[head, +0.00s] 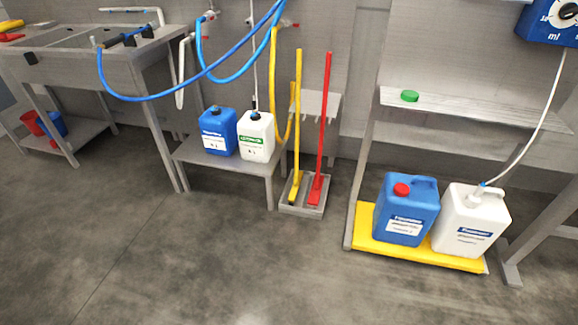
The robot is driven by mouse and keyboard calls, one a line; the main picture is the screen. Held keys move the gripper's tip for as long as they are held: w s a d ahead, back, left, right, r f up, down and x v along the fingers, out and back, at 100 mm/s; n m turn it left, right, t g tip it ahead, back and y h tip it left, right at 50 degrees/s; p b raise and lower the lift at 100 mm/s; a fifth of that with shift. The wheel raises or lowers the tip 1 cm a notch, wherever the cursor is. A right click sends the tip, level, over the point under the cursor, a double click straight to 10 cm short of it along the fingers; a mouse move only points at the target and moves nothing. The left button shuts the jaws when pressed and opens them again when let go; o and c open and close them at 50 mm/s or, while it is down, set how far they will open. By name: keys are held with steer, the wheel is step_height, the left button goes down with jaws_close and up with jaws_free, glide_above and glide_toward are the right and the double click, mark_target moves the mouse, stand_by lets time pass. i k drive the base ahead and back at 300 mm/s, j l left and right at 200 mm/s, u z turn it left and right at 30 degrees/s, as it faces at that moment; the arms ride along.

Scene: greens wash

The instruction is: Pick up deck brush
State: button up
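Two long-handled tools stand nearly upright in a grey floor tray (287,209) near the wall. One is a yellow brush or squeegee (297,120) on the left, the other a red one (324,125) on the right. Their heads rest in the tray, apart from each other. I cannot tell for certain which one is the deck brush. My gripper is not in view.
Left of the tray, a low stand (225,168) holds a blue jug (217,128) and a white jug (256,135), with hoses above. On the right, a blue canister (408,208) and a white canister (470,222) stand on a yellow platform (372,247). The foreground floor is clear.

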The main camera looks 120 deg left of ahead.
mark_target(314, 196)
steer(key=u, duration=4.05)
steer(key=i+j+u, duration=0.15)
steer(key=i, duration=0.35)
steer(key=i+j+u, duration=0.15)
steer(key=i, duration=0.4)
